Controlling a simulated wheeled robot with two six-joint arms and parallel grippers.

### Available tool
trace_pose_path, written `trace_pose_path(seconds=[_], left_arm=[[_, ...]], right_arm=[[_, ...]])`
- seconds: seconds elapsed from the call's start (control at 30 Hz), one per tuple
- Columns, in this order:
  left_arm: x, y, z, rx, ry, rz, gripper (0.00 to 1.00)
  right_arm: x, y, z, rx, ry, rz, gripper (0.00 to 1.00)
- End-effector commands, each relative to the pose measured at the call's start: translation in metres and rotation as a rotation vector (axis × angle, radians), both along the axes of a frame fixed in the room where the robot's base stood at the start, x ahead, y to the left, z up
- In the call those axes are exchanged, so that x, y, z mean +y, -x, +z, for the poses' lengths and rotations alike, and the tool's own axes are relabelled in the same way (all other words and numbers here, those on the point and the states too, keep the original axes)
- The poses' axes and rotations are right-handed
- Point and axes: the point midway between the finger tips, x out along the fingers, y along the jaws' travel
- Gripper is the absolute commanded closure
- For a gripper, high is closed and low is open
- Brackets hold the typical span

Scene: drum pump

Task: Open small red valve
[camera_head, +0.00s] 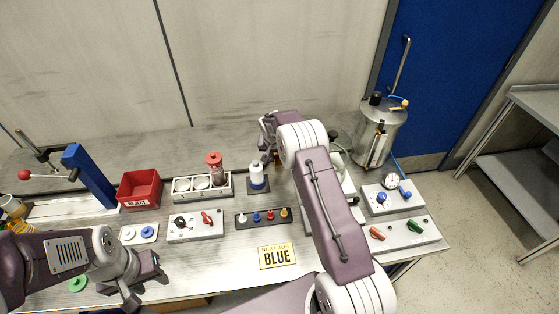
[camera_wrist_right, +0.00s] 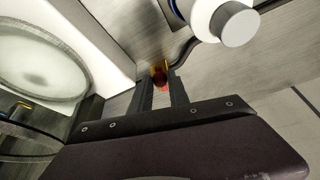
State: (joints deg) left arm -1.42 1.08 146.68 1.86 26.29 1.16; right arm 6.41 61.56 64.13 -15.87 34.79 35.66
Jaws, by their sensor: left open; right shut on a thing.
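In the right wrist view, a small red part with yellow-orange around it (camera_wrist_right: 160,77), which looks like the small red valve, sits between the fingertips of my right gripper (camera_wrist_right: 160,88). The fingers are shut on it. In the head view my right gripper (camera_head: 268,140) is behind the bench's middle, near the white and blue bottle (camera_head: 257,177); my forearm hides the valve and the bench there. My left gripper (camera_head: 143,282) is open and empty over the front left of the bench.
The bottle's white cap (camera_wrist_right: 238,25) is close to the right fingers. A round pale dish (camera_wrist_right: 40,62) lies left in that view.

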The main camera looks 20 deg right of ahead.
Motion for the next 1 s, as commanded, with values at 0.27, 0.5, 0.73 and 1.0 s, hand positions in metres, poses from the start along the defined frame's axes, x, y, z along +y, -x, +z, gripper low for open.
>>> trace_pose_path(seconds=[0.27,0.5,0.73,1.0], left_arm=[[0.000,0.000,-0.031,0.000,0.000,0.000,0.58],[0.000,0.000,-0.027,0.000,0.000,0.000,0.58],[0.000,0.000,-0.019,0.000,0.000,0.000,0.58],[0.000,0.000,-0.015,0.000,0.000,0.000,0.58]], right_arm=[[0.012,-0.010,-0.003,-0.005,0.002,-0.241,1.00],[0.016,-0.017,0.001,-0.005,0.002,-0.380,1.00],[0.018,-0.022,0.002,-0.006,0.003,-0.465,1.00],[0.019,-0.021,0.001,-0.006,0.002,-0.508,1.00]])
